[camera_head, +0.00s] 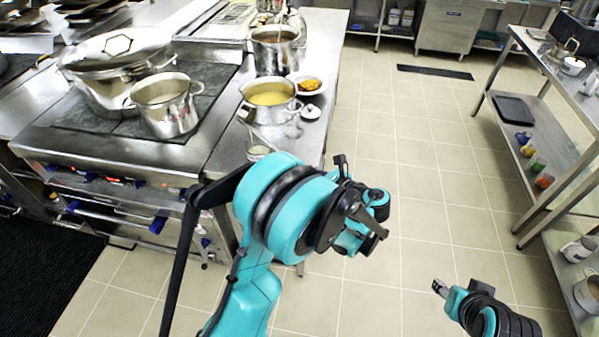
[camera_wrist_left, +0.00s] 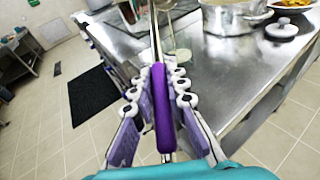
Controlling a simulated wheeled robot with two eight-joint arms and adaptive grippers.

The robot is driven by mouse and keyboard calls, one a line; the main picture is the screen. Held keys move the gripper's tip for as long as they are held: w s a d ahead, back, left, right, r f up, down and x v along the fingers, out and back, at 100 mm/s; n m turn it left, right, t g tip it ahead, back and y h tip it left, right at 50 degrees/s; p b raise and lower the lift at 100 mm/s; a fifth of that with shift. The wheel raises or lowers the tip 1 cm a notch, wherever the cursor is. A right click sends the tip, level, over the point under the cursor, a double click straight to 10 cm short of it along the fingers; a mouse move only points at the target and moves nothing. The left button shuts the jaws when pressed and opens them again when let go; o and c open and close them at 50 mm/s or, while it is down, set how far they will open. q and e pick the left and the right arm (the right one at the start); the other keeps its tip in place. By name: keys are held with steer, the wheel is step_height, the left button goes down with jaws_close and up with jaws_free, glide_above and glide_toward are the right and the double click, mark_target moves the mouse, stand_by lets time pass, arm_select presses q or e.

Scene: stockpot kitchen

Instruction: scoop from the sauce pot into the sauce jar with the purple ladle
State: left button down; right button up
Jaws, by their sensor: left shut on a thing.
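My left gripper (camera_wrist_left: 158,86) is shut on the purple handle of the ladle (camera_wrist_left: 162,120) in the left wrist view. The ladle's metal shaft runs up and away, and I cannot make out its bowl. In the head view my left arm hides the gripper and ladle. A steel pot of yellow sauce (camera_head: 270,98) stands on the steel counter. The same pot seems to show at the top of the wrist view (camera_wrist_left: 230,20). A clear glass jar (camera_head: 258,150) stands near the counter's front, beyond the ladle in the wrist view (camera_wrist_left: 182,52). My right gripper (camera_head: 440,288) is low at right, over the floor.
A plate of food (camera_head: 308,85) and a white lid (camera_head: 311,111) lie right of the sauce pot. Another tall pot (camera_head: 275,48) stands behind. Pots (camera_head: 166,103) sit on the stove at left. A shelf table (camera_head: 560,80) stands at right, with open floor between.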

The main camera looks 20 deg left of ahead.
arm_select(q)
steer(key=shift+a+f+y+b, duration=0.15)
steer(key=shift+f+y+b, duration=0.85)
steer(key=shift+f+b, duration=1.8)
steer(key=shift+r+b, duration=0.45)
steer(key=shift+r, duration=0.25)
